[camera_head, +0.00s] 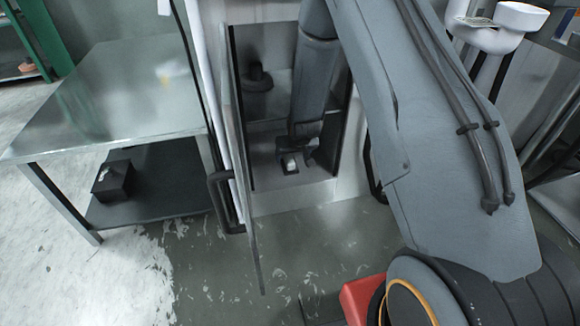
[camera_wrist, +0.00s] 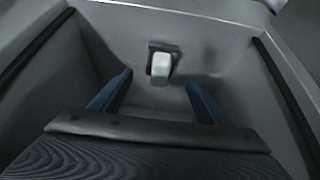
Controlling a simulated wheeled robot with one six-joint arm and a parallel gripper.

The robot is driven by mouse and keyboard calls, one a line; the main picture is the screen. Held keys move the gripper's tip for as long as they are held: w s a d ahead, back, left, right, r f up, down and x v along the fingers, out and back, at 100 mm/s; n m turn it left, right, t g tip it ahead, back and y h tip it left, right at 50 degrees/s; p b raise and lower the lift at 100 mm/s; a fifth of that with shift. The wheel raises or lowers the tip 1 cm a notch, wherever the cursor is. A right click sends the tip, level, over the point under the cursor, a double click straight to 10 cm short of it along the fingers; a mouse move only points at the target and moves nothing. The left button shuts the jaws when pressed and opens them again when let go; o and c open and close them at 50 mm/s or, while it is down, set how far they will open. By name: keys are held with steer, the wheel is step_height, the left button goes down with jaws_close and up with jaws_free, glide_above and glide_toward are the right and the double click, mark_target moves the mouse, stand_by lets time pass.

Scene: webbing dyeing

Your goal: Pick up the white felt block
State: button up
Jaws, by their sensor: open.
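The white felt block (camera_wrist: 161,66) shows in the wrist view as a small pale block in front of a dark square piece (camera_wrist: 163,46). It lies ahead of my gripper (camera_wrist: 156,95), between the lines of the two blue fingers and apart from both. My gripper is open and empty. In the head view my gripper (camera_head: 298,150) reaches down into a grey cabinet compartment (camera_head: 318,194). There the white block (camera_head: 291,163) shows small beside the fingers, on the lower floor; the arm hides part of it.
The cabinet has side walls close to my arm and an open door (camera_head: 236,130) on the left. A dark round object (camera_head: 257,79) stands on the upper shelf. A metal table (camera_head: 125,95) with a black box (camera_head: 113,178) on its lower shelf stands left.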

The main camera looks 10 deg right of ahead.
mark_target(290, 159)
steer(key=shift+a+b+x, duration=0.25)
steer(key=shift+b+x, duration=0.25)
steer(key=shift+x, duration=0.7)
steer(key=b+x, duration=0.3)
steer(key=x, duration=0.2)
steer(key=shift+w+d+r+b, duration=0.15)
steer(key=shift+w+d+b, duration=0.05)
steer(key=shift+b, duration=0.15)
steer(key=c, duration=1.2)
steer(key=shift+r, duration=0.1)
